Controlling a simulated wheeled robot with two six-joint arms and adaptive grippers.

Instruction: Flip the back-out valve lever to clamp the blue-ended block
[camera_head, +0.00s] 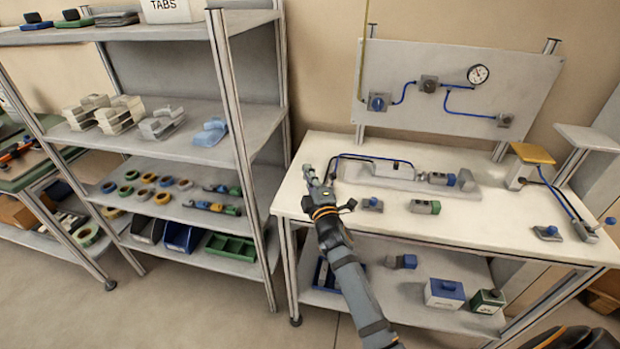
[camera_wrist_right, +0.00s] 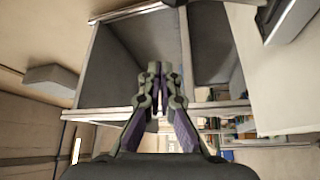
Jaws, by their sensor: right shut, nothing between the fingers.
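A grey block with a blue end (camera_head: 441,179) lies in the long grey fixture (camera_head: 478,197) at the back of the white table. A valve with a blue-balled lever (camera_head: 609,221) sits at the table's right edge, joined to a blue tube. My right gripper (camera_head: 318,174) is shut and empty above the table's left end, left of the fixture and far from the lever. Its fingers also meet in the right wrist view (camera_wrist_right: 157,70). I cannot tell which lever is the back-out one. My left gripper is not in view.
A yellow-topped pedestal (camera_head: 533,153) stands at the back right. A green-ended block (camera_head: 425,207) and small blue-knobbed pieces (camera_head: 372,204) lie in front of the fixture. A gauge panel (camera_head: 457,88) stands behind. Shelving (camera_head: 185,108) borders the left. The table's front middle is mostly clear.

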